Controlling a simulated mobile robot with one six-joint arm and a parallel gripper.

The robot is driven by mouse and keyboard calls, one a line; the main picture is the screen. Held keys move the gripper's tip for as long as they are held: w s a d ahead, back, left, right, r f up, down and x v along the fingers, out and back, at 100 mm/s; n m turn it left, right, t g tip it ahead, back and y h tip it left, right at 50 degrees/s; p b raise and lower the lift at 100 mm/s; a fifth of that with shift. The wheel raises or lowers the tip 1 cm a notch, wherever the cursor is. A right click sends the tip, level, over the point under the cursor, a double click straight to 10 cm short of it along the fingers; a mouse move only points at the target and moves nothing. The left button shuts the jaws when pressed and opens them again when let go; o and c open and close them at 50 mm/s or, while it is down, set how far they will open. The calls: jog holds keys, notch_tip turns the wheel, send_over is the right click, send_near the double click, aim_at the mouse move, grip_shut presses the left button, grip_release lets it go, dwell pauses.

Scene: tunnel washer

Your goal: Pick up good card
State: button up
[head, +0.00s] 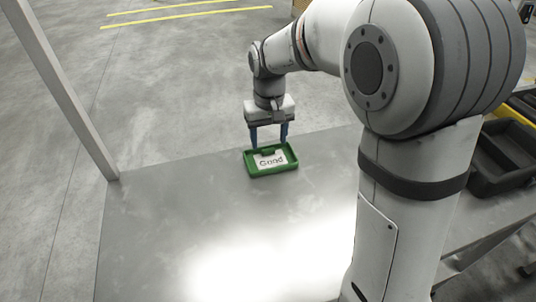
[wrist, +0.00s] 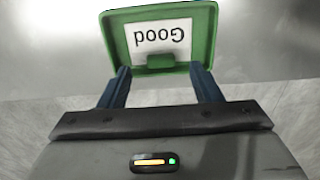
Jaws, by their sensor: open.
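The good card is a green tray-like piece (head: 272,171) with a raised rim and a white label reading "Good". It lies on the grey metal table near its far edge in the head view. In the wrist view the green card (wrist: 205,45) shows upside down at the top, beyond the fingers. My gripper (head: 269,143) is open, pointing down at the card's far side. Its two blue fingers (wrist: 160,78) are spread on either side of a small green tab (wrist: 160,62) on the card's near rim in that view. Whether the fingers touch the card I cannot tell.
The grey table (head: 150,230) is bare around the card, with a bright glare at its front. A pale post (head: 62,85) rises at the table's left corner. Black bins (head: 507,155) stand at the right, beyond my arm. Open concrete floor lies behind.

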aim_at(269, 150)
jog(key=shift+f, duration=1.6)
jog(key=shift+s, duration=0.1)
jog(key=c, duration=1.1)
notch_tip(269, 150, up, 10)
jog(key=shift+r, duration=0.1)
